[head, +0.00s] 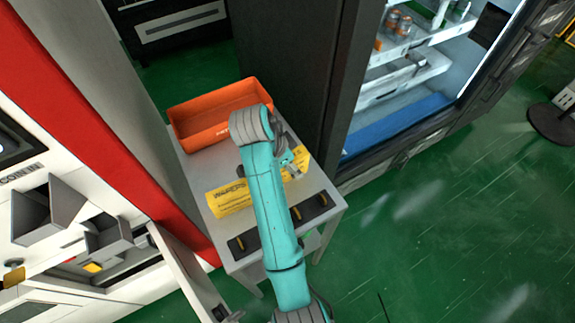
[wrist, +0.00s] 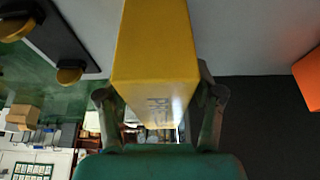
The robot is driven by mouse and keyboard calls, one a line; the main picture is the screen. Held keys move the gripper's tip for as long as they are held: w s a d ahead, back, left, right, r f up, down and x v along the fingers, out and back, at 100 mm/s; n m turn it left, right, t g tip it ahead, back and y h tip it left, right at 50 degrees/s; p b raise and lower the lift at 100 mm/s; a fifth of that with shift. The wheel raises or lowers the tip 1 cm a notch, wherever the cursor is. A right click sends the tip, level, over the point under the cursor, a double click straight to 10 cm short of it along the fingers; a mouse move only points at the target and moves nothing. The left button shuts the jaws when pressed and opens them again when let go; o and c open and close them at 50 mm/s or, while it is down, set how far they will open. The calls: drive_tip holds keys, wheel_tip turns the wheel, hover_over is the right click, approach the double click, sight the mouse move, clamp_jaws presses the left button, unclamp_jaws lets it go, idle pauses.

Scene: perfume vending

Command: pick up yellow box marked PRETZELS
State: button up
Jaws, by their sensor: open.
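The yellow box (head: 231,198) lies on the small white table in the head view, its middle hidden behind my teal arm. In the wrist view the yellow box (wrist: 155,45) fills the upper middle, with blurred lettering on its near face that I cannot fully read. My gripper (wrist: 160,95) is open, with one finger on each side of the box's near end. I cannot tell whether the fingers touch it. In the head view my gripper (head: 292,163) is at the box's right part, partly hidden by the arm.
An orange bin (head: 200,128) stands at the table's back. A black strip with yellow knobs (head: 312,208) lies along the front edge of the white table (head: 200,165). A red and white machine (head: 120,150) is close on the left, an open lit fridge (head: 400,125) on the right.

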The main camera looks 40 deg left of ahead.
drive_tip(key=shift+f, duration=0.2)
idle(0.3)
clamp_jaws()
drive_tip(key=shift+r, duration=0.25)
